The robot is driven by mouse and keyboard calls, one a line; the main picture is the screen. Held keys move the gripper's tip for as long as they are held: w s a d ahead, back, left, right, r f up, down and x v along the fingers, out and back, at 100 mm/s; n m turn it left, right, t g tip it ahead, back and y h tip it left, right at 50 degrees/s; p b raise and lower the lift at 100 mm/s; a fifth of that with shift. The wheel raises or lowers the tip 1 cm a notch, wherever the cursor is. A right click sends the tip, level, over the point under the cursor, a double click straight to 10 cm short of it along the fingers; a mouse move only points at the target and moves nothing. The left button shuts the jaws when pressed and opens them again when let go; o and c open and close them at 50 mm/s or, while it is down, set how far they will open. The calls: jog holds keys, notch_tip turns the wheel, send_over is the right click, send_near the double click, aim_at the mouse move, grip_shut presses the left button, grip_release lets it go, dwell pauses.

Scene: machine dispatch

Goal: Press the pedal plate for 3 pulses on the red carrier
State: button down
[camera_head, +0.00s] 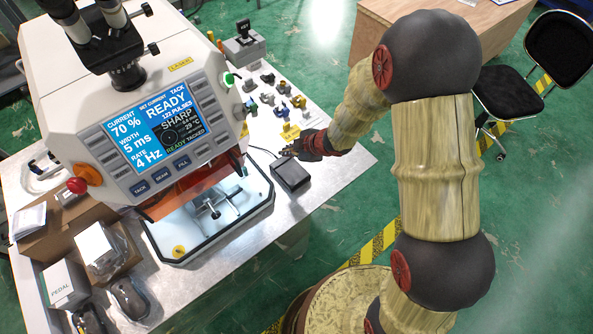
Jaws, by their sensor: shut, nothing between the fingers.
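The pedal plate (290,174) is a dark, flat-topped box on the metal table, right of the laser machine, with a thin cable at its back left. My gripper (287,151) is shut and empty. Its dark fingertips are just behind the plate's back edge in the picture; I cannot tell whether they touch it. The laser machine (75,110) has a blue screen (158,125) reading READY, 70 %, 5 ms and 4 Hz. A metal fixture (214,206) stands in its work bay. I cannot make out a red carrier there; the machine head hides part of the bay.
Several small metal and yellow parts (268,98) lie behind the pedal plate. A key switch box (243,45) stands at the back. A cardboard box (60,235), a white PEDAL box (63,284) and a dark mouse-like object (130,299) crowd the left. The table's front right is clear.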

jog(key=shift+f, duration=0.1)
jog(key=b, duration=0.8)
send_over(290, 173)
notch_tip(290, 173, down, 7)
jog(key=shift+f, duration=0.15)
jog(key=shift+f+b, duration=0.4)
jog(key=shift+f, duration=0.25)
dwell(0.6)
jog(key=shift+d+f, duration=0.1)
jog(key=shift+f, duration=0.3)
jog(key=shift+s+f+b, duration=0.15)
jog(key=shift+f+b, duration=0.45)
jog(key=shift+f, duration=0.1)
dwell(0.9)
jog(key=shift+r, duration=0.1)
jog(key=shift+r+p, duration=1)
jog(key=shift+p, duration=0.15)
